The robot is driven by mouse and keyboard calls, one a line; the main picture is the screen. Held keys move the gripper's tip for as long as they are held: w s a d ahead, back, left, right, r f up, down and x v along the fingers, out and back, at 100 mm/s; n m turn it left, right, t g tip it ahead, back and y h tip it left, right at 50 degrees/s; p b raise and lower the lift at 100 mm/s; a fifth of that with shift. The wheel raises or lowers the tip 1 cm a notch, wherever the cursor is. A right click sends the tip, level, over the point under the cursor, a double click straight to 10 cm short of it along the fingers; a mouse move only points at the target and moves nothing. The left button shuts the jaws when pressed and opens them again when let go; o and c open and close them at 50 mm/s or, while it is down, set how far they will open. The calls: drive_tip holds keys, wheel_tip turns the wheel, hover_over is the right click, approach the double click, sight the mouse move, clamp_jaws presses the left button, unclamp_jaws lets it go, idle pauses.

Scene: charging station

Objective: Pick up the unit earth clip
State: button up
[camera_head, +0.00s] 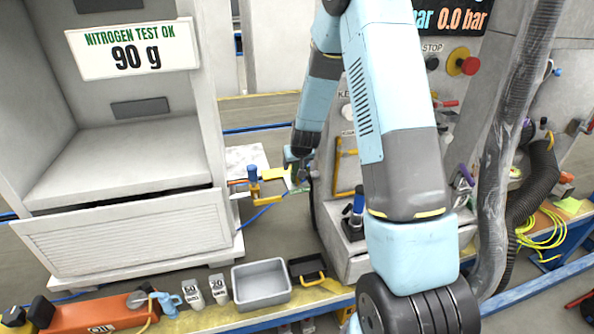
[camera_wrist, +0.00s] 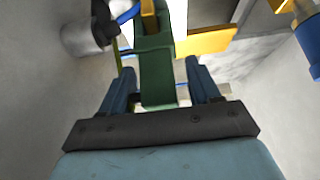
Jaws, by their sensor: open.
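What looks like the unit earth clip (camera_wrist: 154,50) is a green part in the wrist view. It runs down from the top and its lower end lies between my fingers. My gripper (camera_wrist: 160,70) is open, with one dark blue finger on each side of the green part. I cannot tell whether either finger touches it. In the head view my gripper (camera_head: 298,168) is beside the right side of the white unit, near a yellow plate (camera_head: 274,174). The clip is small and hard to make out there.
A blue-handled valve (camera_head: 253,182) sticks out of the white unit (camera_head: 130,235) left of my gripper. A grey console (camera_head: 345,250) stands close on the right. A grey tray (camera_head: 261,284), small weights and an orange oil pump (camera_head: 95,314) are on the bench in front.

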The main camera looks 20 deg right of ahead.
drive_tip(key=shift+f, duration=0.1)
drive_tip(key=shift+c, duration=0.4)
drive_tip(key=c, duration=0.9)
drive_tip(key=shift+w, duration=0.1)
drive_tip(key=shift+r, duration=0.3)
drive_tip(key=r, duration=0.3)
drive_tip(key=shift+s+r, duration=0.15)
drive_tip(key=shift+s, duration=0.15)
drive_tip(key=s+a+r, duration=0.2)
drive_tip(key=s+r, duration=0.7)
drive_tip(key=s, duration=0.4)
drive_tip(key=shift+a, duration=0.15)
